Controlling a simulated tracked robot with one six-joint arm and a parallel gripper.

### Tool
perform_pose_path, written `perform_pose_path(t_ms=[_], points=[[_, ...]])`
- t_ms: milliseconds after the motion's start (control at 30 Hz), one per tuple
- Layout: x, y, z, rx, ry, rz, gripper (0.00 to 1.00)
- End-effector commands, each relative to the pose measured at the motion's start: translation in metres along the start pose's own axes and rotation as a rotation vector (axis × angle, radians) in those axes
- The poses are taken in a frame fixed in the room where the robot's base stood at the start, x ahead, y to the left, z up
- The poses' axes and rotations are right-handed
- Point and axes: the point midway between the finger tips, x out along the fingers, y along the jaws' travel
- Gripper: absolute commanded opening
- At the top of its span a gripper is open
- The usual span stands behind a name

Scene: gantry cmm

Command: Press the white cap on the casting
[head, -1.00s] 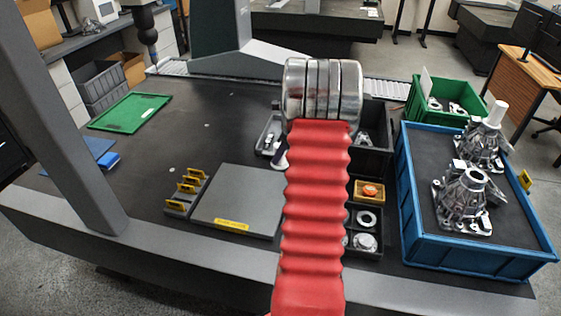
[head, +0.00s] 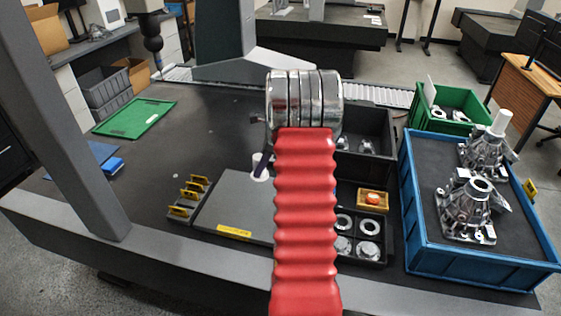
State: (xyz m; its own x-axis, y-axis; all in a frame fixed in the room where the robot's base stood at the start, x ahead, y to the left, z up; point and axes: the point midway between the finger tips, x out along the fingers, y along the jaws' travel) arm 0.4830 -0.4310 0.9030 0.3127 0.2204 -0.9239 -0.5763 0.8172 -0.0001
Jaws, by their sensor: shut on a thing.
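My gripper (head: 261,164) shows only in part in the head view, left of my red arm, over the grey plate. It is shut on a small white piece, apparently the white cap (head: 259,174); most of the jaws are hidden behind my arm. Two silvery castings stand in the blue crate at the right. The near casting (head: 468,212) has an open round neck on top. The far casting (head: 482,152) has a white cylinder (head: 501,122) upright on its top. My gripper is well to the left of both castings.
The blue crate (head: 412,222) stands at the right table side. Black bins with rings and an orange-topped part (head: 373,198) lie between my arm and it. A green bin (head: 425,98) stands behind.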

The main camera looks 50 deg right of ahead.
Motion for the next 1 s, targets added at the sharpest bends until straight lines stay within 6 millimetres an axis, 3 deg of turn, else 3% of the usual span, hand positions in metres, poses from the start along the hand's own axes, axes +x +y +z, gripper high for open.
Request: perform_pose_path(t_ms=[100, 400, 700, 1000], points=[[0.021, 0.022, 0.045, -0.235, 0.0, 0.099, 0.1], [0.058, 0.083, 0.133, -0.79, 0.0, 0.329, 0.1], [0.084, 0.151, 0.2, -1.304, 0.001, 0.542, 0.1], [0.1, 0.221, 0.253, -1.789, 0.001, 0.742, 0.1]])
